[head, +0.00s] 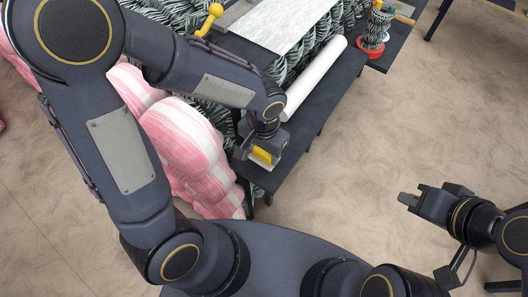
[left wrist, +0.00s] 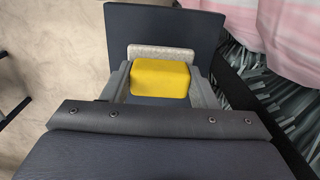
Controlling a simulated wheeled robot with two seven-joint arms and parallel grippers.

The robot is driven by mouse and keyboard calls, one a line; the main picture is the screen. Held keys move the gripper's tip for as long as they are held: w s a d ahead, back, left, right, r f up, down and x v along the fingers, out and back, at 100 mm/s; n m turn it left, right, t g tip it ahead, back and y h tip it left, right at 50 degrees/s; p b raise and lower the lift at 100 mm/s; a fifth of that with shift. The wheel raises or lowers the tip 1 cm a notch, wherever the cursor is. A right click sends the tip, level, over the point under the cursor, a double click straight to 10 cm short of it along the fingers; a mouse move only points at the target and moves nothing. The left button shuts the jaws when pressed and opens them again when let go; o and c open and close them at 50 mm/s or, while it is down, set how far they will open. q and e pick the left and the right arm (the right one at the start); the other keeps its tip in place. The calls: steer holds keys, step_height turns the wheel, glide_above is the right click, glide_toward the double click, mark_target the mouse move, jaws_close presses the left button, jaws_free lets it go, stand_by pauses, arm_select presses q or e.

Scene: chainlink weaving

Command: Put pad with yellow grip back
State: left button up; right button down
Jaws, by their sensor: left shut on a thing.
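The pad with the yellow grip is held by my left gripper (head: 264,158). In the left wrist view, the yellow grip (left wrist: 161,79) sits between the two fingers, which are shut on it. The pad's pale grey plate (left wrist: 160,52) shows just beyond the grip, over the end of the dark table (left wrist: 165,20). In the head view, the yellow grip (head: 262,155) shows under my left wrist, at the table's near end. I cannot tell whether the pad touches the table top. My right gripper (head: 407,199) is over bare floor, away from the table; its finger gap is unclear.
A white roll (head: 315,78) lies along the table beyond the left gripper. Dark wire mesh coils (head: 315,45) and a white sheet (head: 280,22) lie beside it. Pink and white striped bundles (head: 185,145) stand to the left. A red-based holder (head: 372,49) stands at the back right.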

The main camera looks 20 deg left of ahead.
arm_select(q)
steer(key=shift+f, duration=0.9)
steer(key=shift+f+b, duration=0.3)
steer(key=shift+b, duration=0.05)
steer(key=o, duration=0.9)
steer(key=shift+r, duration=0.1)
